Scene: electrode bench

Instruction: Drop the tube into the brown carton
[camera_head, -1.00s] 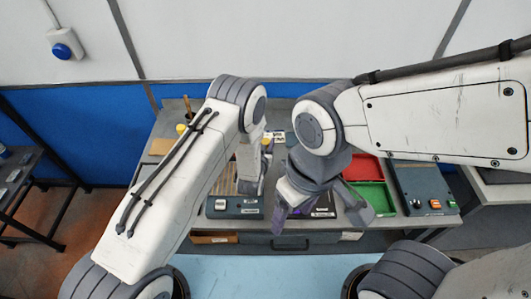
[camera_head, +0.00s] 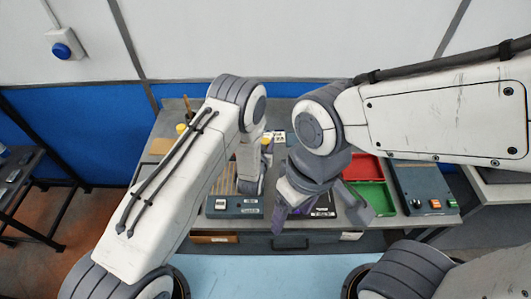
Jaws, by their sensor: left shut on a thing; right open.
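My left gripper (camera_head: 267,148) is over the middle of the bench, beyond my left forearm. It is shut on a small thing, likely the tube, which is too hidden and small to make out. My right gripper (camera_head: 294,216) is open near the bench's front edge, with nothing seen between its purple-grey fingers. I cannot make out the brown carton for certain. A flat tan item (camera_head: 160,146) lies at the bench's back left, and a brown front (camera_head: 214,238) shows under the bench edge.
A red tray (camera_head: 364,167) and a green tray (camera_head: 376,196) stand right of my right gripper. A dark control box (camera_head: 422,188) is at the far right of the bench. A grey device (camera_head: 232,207) sits at the front. My arms hide much of the bench.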

